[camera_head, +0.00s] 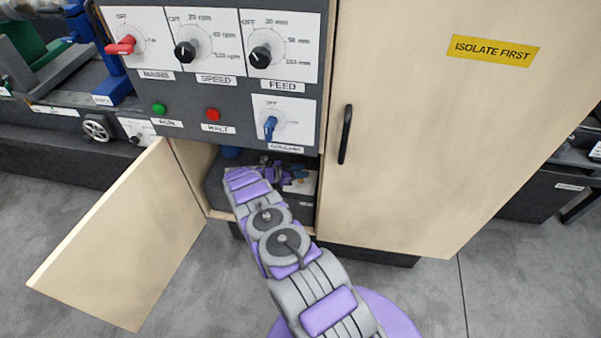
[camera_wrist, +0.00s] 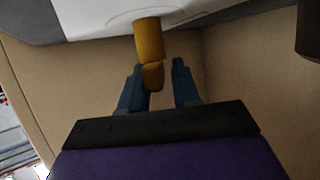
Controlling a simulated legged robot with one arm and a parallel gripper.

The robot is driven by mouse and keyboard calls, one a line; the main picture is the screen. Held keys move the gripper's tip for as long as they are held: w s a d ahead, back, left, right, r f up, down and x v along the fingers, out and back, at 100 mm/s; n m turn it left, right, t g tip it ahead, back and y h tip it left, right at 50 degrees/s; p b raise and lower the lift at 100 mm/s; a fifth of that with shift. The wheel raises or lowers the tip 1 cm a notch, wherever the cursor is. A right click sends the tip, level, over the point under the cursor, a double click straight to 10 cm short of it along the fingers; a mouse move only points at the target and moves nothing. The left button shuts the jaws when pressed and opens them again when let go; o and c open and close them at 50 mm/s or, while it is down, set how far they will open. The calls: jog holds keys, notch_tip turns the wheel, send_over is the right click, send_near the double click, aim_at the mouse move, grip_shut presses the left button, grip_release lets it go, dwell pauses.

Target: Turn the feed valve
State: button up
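An orange valve handle (camera_wrist: 149,40) shows in the wrist view, with a smaller orange end piece below it. It projects from a pale plate (camera_wrist: 75,22); I see no label there, so I cannot confirm it is the feed valve. My gripper (camera_wrist: 158,78) is open, with two blue fingers apart. The end piece lies between the fingertips in the picture, nearer the left finger; contact cannot be told. In the head view my arm reaches into the open lower cabinet (camera_head: 217,183), and my gripper (camera_head: 296,174) is small and partly hidden there. The handle cannot be made out there.
The open cabinet door (camera_head: 125,240) stands to the left of my arm. A closed door with a black handle (camera_head: 345,134) is on the right. The control panel (camera_head: 185,98) with several knobs, including one labelled FEED (camera_head: 260,57), is above. A dark cylinder (camera_wrist: 309,32) shows at upper right.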

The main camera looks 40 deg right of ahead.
jog(key=shift+o, duration=0.9)
jog(key=shift+s, duration=0.1)
jog(key=p+v, duration=0.3)
jog(key=v, duration=1.4)
jog(key=shift+a+p, duration=0.2)
jog(key=shift+p, duration=0.15)
